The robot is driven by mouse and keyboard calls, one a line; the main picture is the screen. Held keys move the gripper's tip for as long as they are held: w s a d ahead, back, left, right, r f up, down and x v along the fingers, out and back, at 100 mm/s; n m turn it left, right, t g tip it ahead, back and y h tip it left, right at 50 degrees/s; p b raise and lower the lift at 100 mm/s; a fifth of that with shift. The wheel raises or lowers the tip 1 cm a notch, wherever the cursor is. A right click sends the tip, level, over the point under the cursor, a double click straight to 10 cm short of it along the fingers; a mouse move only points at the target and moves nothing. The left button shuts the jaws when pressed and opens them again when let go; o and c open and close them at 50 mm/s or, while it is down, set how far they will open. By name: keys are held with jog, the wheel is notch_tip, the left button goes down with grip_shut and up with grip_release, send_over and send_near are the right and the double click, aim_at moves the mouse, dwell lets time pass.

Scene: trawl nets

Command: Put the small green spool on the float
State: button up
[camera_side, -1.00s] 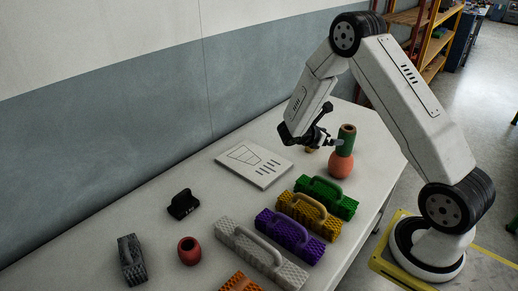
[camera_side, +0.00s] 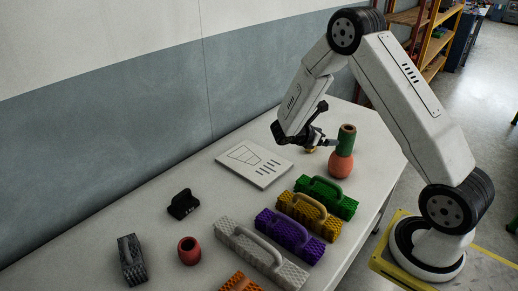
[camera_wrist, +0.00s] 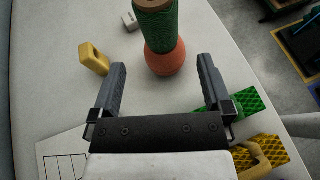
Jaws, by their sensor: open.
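The small green spool (camera_side: 346,138) stands upright on top of the orange-red float (camera_side: 341,164) near the table's far right edge. In the wrist view the spool (camera_wrist: 158,28) shows green winding with a brown top, and the float (camera_wrist: 165,60) is below it. The spool appears to rest on the float with no gap visible. My gripper (camera_wrist: 164,78) is open and empty, its two fingers apart on either side of the float's near side. In the side view my gripper (camera_side: 326,142) is just left of the spool and float.
Green (camera_side: 326,197), yellow (camera_side: 309,215), purple (camera_side: 289,236) and grey (camera_side: 260,255) handled blocks line the table's right side. A white board (camera_side: 253,163) lies at the middle. A red float (camera_side: 189,250) and black piece (camera_side: 183,204) are at left. A yellow piece (camera_wrist: 93,58) is beside my left finger.

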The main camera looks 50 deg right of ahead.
jog(key=s+a+r+m+t+y, duration=0.1)
jog(key=a+m+y, duration=0.3)
jog(key=a, duration=0.4)
jog(key=s+a+r+m+t+y, duration=0.2)
jog(key=s+a+m+t+y, duration=0.1)
jog(key=a, duration=0.5)
jog(key=s+a+r+m+t+y, duration=0.1)
jog(key=s+a+m+t+y, duration=0.1)
jog(key=a+m+y, duration=0.3)
jog(key=s+a+m, duration=0.1)
jog(key=a+m, duration=0.1)
jog(key=a, duration=0.2)
jog(key=shift+s+r+t+y, duration=0.15)
jog(key=shift+s+t+y, duration=0.25)
